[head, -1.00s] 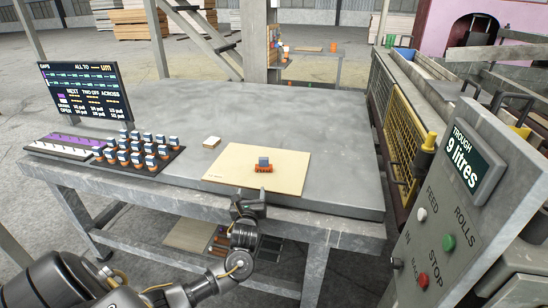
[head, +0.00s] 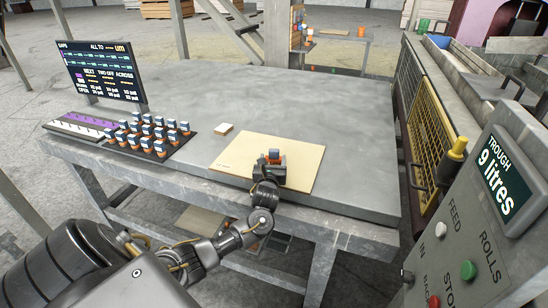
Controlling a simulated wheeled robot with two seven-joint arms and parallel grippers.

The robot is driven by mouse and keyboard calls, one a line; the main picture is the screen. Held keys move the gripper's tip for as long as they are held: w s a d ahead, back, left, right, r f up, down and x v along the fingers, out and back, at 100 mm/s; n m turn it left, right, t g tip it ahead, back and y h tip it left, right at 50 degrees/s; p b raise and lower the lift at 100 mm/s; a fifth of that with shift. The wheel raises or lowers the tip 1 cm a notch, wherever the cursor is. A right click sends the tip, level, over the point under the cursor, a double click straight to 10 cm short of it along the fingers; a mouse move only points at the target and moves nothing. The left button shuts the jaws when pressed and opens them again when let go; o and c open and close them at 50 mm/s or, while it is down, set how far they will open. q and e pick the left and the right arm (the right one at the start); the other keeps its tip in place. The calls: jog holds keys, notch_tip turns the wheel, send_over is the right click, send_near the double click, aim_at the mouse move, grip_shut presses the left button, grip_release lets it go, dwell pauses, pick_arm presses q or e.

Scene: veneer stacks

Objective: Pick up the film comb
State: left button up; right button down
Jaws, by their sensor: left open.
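The film comb, a small block with an orange base and a grey-blue top (head: 274,154), sits on the pale veneer sheet (head: 299,181) near the front of the grey table. My left gripper (head: 272,165) is open and right at the comb, reaching over the sheet from the front edge. The gripper hides part of the comb's near side, so I cannot tell whether the fingers touch it. My right gripper is not in view.
A dark tray (head: 168,155) with several similar orange-and-blue blocks stands to the left, beside a purple-and-white strip (head: 82,124). A display board (head: 103,68) stands behind them. A control panel (head: 480,220) stands at right.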

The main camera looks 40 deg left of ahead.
aim_at(274, 154)
pick_arm(q)
jog(key=shift+a+r, duration=0.1)
jog(key=shift+w+a, duration=0.1)
jog(key=shift+w, duration=0.2)
jog(key=x, duration=0.3)
jog(key=shift+w+a, duration=0.2)
jog(key=shift+w, duration=0.1)
jog(key=shift+w+a, duration=0.2)
jog(key=shift+w, duration=0.1)
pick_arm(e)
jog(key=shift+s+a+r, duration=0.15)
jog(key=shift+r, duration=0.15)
pick_arm(q)
jog(key=c, duration=1.2)
jog(key=shift+o, duration=0.2)
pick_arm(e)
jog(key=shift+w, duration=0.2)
